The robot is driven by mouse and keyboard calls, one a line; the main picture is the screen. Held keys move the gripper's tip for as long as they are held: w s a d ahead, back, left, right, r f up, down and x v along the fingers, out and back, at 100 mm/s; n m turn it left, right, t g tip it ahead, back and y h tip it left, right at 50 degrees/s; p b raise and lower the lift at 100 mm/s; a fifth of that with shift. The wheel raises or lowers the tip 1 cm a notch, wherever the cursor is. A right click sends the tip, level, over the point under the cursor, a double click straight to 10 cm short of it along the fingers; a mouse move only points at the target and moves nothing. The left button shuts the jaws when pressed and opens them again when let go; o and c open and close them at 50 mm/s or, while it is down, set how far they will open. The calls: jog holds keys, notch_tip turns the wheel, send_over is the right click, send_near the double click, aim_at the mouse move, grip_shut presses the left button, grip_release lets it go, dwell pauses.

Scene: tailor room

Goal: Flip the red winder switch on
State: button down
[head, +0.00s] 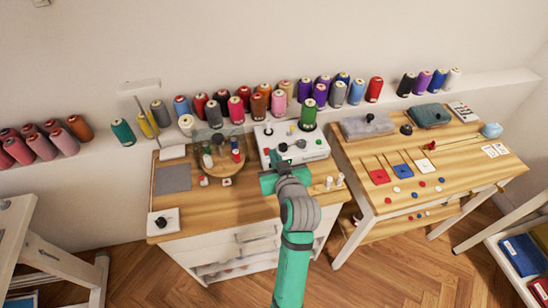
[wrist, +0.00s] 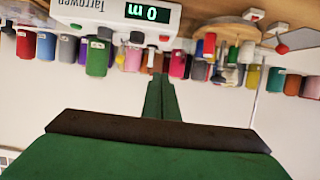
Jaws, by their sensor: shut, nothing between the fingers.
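The white winder (head: 312,151) stands at the back right of the left wooden table, with a green spool (head: 308,115) on top. My green gripper (head: 275,161) is at the winder's front left. Its fingers (wrist: 161,80) are together and empty. Whether they touch the winder is unclear.
A round wooden stand (head: 222,165) with small spools is left of the winder. A white box with a black knob (head: 163,222) sits at the table's front left. Small white spools (head: 334,182) are right of my gripper. A second table (head: 455,165) stands to the right.

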send_over(267, 149)
jog(key=s+d, duration=0.1)
jog(key=s, duration=0.3)
notch_tip(267, 149, down, 3)
jog(key=shift+w+r, duration=0.1)
jog(key=f, duration=0.2)
jog(key=shift+s+d+f, duration=0.1)
jog(key=shift+s+f, duration=0.1)
jog(key=shift+f, duration=0.15)
jog(key=shift+s+f, duration=0.15)
jog(key=shift+f, duration=0.5)
jog(key=shift+d, duration=0.1)
jog(key=shift+s+f, duration=0.15)
jog(key=shift+f, duration=0.25)
jog(key=shift+r, duration=0.1)
